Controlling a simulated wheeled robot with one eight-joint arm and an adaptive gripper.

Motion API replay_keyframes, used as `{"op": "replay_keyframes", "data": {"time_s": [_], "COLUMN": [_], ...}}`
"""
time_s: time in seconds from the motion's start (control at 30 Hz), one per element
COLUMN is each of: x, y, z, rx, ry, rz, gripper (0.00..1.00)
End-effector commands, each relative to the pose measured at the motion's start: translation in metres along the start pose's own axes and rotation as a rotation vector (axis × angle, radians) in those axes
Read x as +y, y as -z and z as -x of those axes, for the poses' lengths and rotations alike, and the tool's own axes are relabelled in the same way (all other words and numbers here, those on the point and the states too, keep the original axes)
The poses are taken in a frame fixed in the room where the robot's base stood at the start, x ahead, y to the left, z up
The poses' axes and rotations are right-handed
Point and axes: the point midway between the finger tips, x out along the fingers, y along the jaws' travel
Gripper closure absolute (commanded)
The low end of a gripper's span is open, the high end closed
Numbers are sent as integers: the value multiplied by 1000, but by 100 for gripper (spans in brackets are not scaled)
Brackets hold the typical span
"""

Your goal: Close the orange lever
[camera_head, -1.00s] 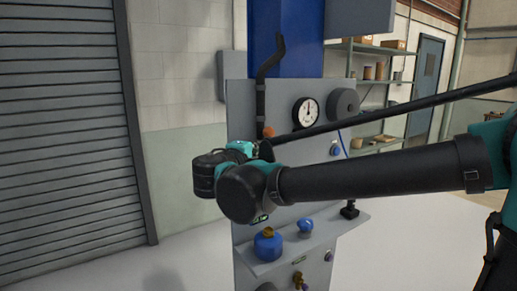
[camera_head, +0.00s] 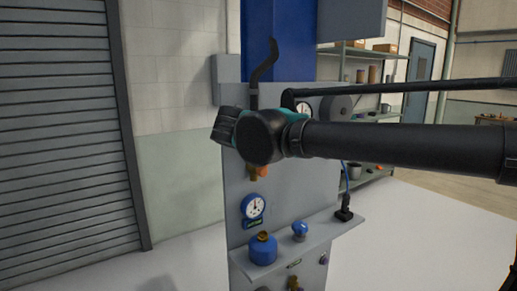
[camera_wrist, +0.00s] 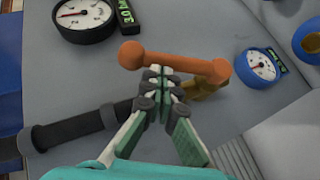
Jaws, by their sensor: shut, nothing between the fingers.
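The orange lever (camera_wrist: 175,64) shows in the wrist view as a bar with a round knob at its left end. Its right end meets a brass valve body (camera_wrist: 205,88). In the head view only a small orange part of the lever (camera_head: 263,172) shows below my wrist; the rest is hidden. My gripper (camera_wrist: 160,72) is shut and empty. Its fingertips lie against or just over the middle of the bar in the picture; I cannot tell whether they touch. In the head view my arm hides the fingertips.
A black pipe (camera_head: 264,68) rises on the grey panel. A blue-rimmed gauge (camera_head: 253,208) is below the lever; a black-rimmed gauge (camera_wrist: 84,16) is at the wrist view's top left. A blue bottle-shaped part (camera_head: 263,249) and a blue knob (camera_head: 300,231) stand on the ledge.

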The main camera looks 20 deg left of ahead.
Motion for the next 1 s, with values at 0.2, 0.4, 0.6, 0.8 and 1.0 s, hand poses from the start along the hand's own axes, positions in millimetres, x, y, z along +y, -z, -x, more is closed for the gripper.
{"op": "replay_keyframes", "data": {"time_s": [0.2,0.4,0.6,0.8,1.0], "x": [10,13,14,10,5], "y": [-12,-21,-30,-38,-45], "z": [-15,-30,-44,-58,-68], "rx": [-5,-5,-5,-3,-2], "ry": [170,327,483,634,762], "rz": [-117,-224,-331,-431,-515], "gripper": [100,100,100,100,100]}}
